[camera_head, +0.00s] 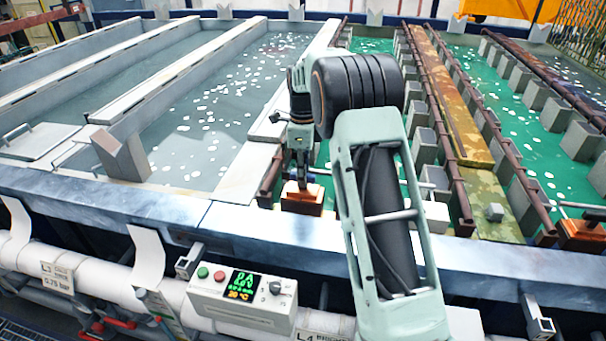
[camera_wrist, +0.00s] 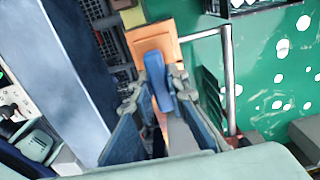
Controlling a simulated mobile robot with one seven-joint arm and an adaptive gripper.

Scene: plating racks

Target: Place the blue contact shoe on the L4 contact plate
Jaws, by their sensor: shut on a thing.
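My gripper (camera_head: 301,178) points down at the near edge of the green tank in the head view. In the wrist view my gripper (camera_wrist: 160,105) is shut on the blue contact shoe (camera_wrist: 157,77), a narrow blue piece between the fingertips. An orange-copper block (camera_head: 302,204), apparently the contact plate, lies directly below the fingertips. It also shows in the wrist view (camera_wrist: 152,38), with the shoe's end overlapping its edge. I cannot tell whether shoe and block touch. In the head view the fingers mostly hide the shoe.
A second orange block (camera_head: 580,236) sits at the far right. Brown rails and several grey blocks (camera_head: 424,147) line the green tank. A control box (camera_head: 243,299) and a partly cut-off L4 label (camera_head: 318,337) are in front. A metal rod (camera_wrist: 228,75) runs beside the block.

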